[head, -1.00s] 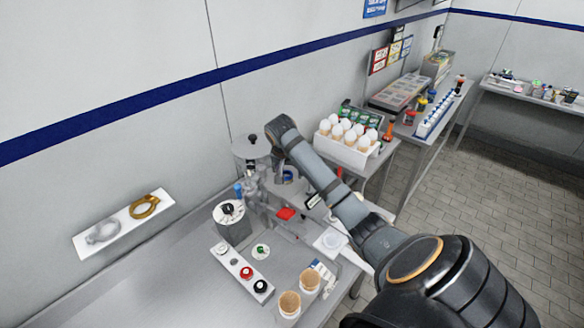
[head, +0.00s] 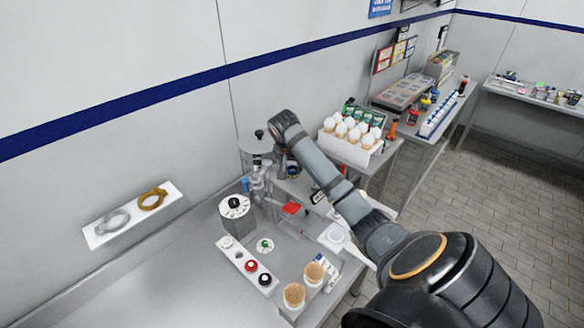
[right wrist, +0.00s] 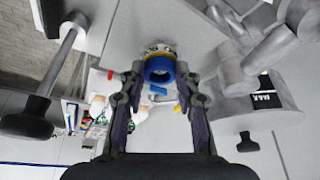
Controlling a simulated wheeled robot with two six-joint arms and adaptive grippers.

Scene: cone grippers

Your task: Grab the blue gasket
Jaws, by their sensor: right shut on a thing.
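The blue gasket (right wrist: 159,69) is a thick blue ring in the right wrist view, near the top centre. My right gripper (right wrist: 160,76) is shut on it, with one dark finger on each side. A silvery part shows directly behind the ring; I cannot tell whether the ring touches it. My right fingers are hard to make out there. My left gripper is not in view.
A white wall plate (head: 133,214) bears a grey ring and a gold ring. A control strip (head: 247,265) with coloured knobs and two cones (head: 304,283) are on the counter. A white box (head: 350,148) of topped cones stands behind my arm. The counter's left side is clear.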

